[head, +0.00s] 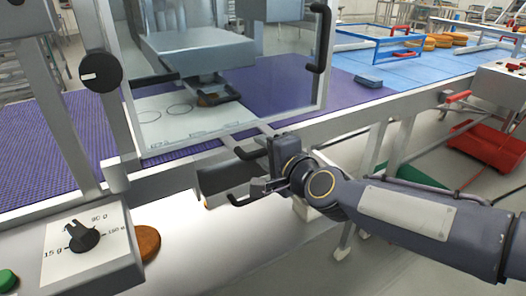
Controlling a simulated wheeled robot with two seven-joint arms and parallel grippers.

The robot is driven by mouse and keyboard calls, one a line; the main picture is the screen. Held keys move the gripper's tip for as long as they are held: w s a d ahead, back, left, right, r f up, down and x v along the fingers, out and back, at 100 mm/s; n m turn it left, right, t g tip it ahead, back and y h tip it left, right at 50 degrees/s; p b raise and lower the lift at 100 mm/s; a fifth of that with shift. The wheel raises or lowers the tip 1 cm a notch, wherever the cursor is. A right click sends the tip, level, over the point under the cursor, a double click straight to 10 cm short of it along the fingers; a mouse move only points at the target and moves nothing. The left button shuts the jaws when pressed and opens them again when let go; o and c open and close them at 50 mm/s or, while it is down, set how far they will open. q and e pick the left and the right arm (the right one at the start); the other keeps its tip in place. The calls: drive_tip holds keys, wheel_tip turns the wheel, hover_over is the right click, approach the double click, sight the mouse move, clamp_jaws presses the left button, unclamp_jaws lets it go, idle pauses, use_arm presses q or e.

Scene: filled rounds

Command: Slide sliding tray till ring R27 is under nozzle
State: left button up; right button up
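The sliding tray (160,128) is a white plate with dark ring outlines, seen behind a clear guard. A ring outline (180,110) shows on it, but I cannot read any label, so I cannot tell which is R27. The nozzle block (206,84) hangs over the tray's right part. My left gripper is not in view.
A dial panel (88,245) stands at lower left, with a brown disc (147,242) beside it. A purple belt (60,150) runs behind the frame. A blue surface (400,65) with orange rounds (447,38) is at upper right. A red bin (492,146) stands at right.

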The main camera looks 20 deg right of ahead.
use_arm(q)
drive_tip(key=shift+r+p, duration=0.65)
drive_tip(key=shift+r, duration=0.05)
use_arm(e)
drive_tip(key=v, duration=0.7)
drive_tip(key=shift+s, duration=0.2)
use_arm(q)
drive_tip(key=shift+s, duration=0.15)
use_arm(e)
drive_tip(key=shift+d, duration=0.1)
